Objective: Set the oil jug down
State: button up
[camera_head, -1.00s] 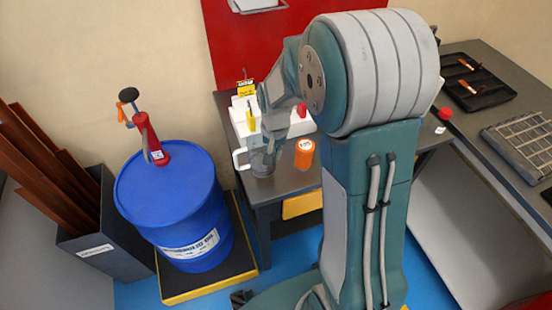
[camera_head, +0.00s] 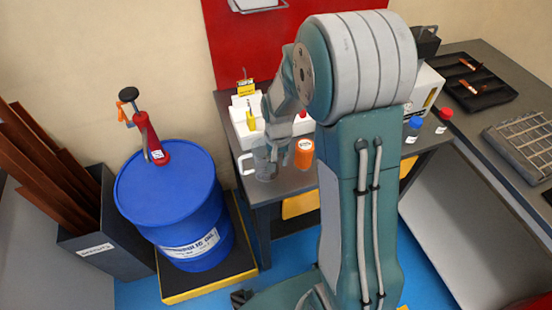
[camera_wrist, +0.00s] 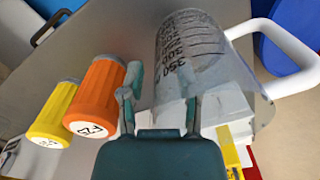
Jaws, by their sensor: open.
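The oil jug is a clear measuring jug (camera_head: 263,173) with a white handle (camera_head: 245,164), at the front left of the workbench. In the wrist view the jug (camera_wrist: 195,40) shows dark graduation marks, and its white handle (camera_wrist: 290,58) points right. The jug appears upright on the bench top; its base contact is hard to see. My gripper (camera_head: 278,153) is at the jug's right side in the head view. In the wrist view my gripper (camera_wrist: 158,103) has its fingers apart, the right one overlapping the jug. Whether a finger touches the jug cannot be told.
An orange container (camera_head: 304,153) stands close right of the jug; a yellow one (camera_wrist: 52,113) is beyond it. A white bin (camera_head: 240,122) is behind. A blue drum (camera_head: 175,205) with a red pump (camera_head: 149,140) stands left. Blue-capped (camera_head: 413,130) and red-capped (camera_head: 443,120) bottles stand right.

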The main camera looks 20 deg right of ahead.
jog(key=shift+d+r, duration=0.2)
jog(key=shift+r, duration=0.35)
notch_tip(320, 180, up, 12)
jog(key=shift+s+a+f, duration=0.1)
jog(key=shift+s+f, duration=0.05)
jog(key=shift+f, duration=0.05)
jog(key=s+a+r+n+t, duration=0.1)
jog(key=s+r+n+t, duration=0.1)
jog(key=s+r, duration=0.3)
jog(key=s+a+r+n+t, duration=0.2)
jog(key=s+r, duration=0.3)
jog(key=s, duration=0.9)
jog(key=shift+r+n+t, duration=0.3)
jog(key=shift+n+t, duration=0.3)
jog(key=shift+t, duration=0.2)
jog(key=shift+w+a, duration=0.1)
